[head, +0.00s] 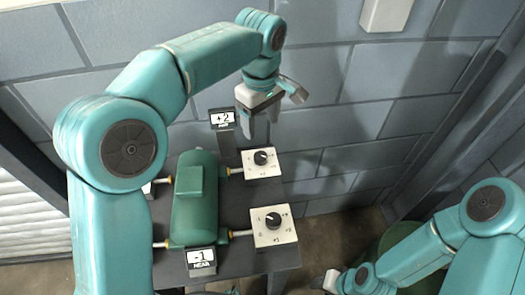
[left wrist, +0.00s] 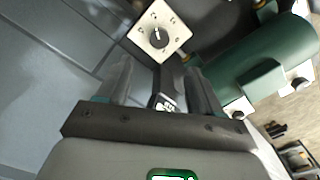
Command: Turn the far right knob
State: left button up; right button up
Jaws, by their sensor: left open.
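The far right knob (head: 261,157) is a black dial on a white numbered plate, right of the green casing (head: 195,200). A white mark on it points to the upper right in the head view. My left gripper (head: 260,125) is open and empty above and behind this plate, fingers downward, apart from the knob. In the left wrist view a black knob (left wrist: 158,38) on a white plate shows just beyond the left fingertips (left wrist: 160,68). A "+2 FAR" sign (head: 222,118) stands behind the casing. My right gripper (head: 330,281) is only partly visible at the bottom edge.
The near right knob (head: 273,220) sits on a second white plate, closer to me. A "-1 NEAR" sign (head: 202,258) stands in front of the casing. The dark table (head: 270,262) stands close to a grey block wall (head: 360,100). A green bin (head: 400,235) is partly hidden by my right arm.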

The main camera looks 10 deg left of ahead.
aim_at(261, 156)
pick_arm(q)
notch_tip(261, 156, down, 13)
jog(key=shift+w+r, duration=0.15)
jog(key=shift+r, duration=0.05)
jog(key=c, duration=1.1)
